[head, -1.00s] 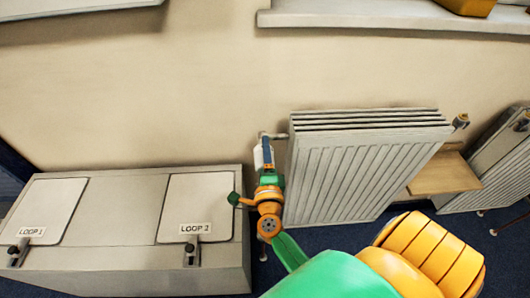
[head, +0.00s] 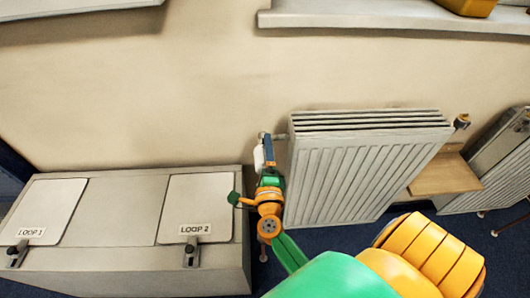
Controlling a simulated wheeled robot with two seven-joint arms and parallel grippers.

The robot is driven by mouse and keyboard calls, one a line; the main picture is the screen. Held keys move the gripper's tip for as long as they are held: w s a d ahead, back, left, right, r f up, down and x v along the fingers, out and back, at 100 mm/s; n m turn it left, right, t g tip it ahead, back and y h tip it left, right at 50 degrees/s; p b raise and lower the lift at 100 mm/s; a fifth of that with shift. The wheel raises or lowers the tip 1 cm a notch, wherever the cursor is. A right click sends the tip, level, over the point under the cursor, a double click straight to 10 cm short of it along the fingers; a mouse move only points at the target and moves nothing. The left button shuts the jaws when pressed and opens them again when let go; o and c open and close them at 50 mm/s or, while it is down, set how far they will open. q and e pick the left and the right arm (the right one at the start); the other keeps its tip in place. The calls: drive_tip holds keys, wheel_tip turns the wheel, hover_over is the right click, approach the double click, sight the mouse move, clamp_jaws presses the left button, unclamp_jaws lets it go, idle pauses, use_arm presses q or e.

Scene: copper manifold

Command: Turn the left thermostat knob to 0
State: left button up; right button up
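The left thermostat knob is a small white piece (head: 258,158) at the left end of the middle radiator (head: 360,175). My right gripper (head: 267,152) is right at it, with a blue finger against or just beside the knob's right side. The arm hides most of the other finger and the valve, so I cannot tell whether the gripper grips the knob. The knob's scale cannot be read. My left gripper is out of view.
A grey cabinet with LOOP 1 (head: 44,212) and LOOP 2 (head: 197,208) lids stands at left, close to my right forearm. Another valve knob (head: 461,121) is at the middle radiator's right end, above a wooden shelf (head: 444,176). A windowsill (head: 390,16) juts out above.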

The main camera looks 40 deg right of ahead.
drive_tip(key=v, duration=0.7)
drive_tip(key=shift+a, duration=0.1)
